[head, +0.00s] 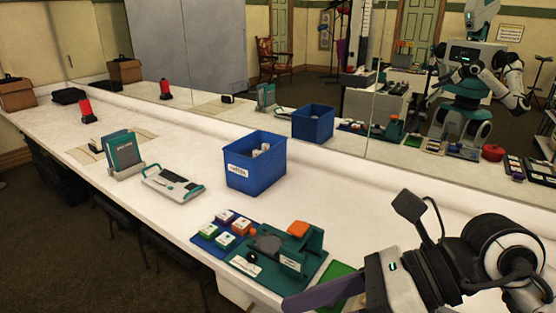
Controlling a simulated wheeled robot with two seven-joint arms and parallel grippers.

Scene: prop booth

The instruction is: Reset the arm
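My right arm comes in at the lower right, above the near end of the white counter. Its gripper (325,293) is partly in view, with one long, flat purple-grey piece pointing left. I cannot tell whether this is a finger or something held, and the rest of the gripper is cut off or hidden. My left arm and gripper do not show directly. The mirror shows my reflection with the arms bent up in front of the body, too small to read the grippers.
The counter (150,220) holds a teal fixture (290,255) on a green board, a blue tray of small blocks (205,243), a blue bin (240,180), a white-and-teal device (172,184), teal books (122,150) and a red lamp (87,110). A mirror runs along its back.

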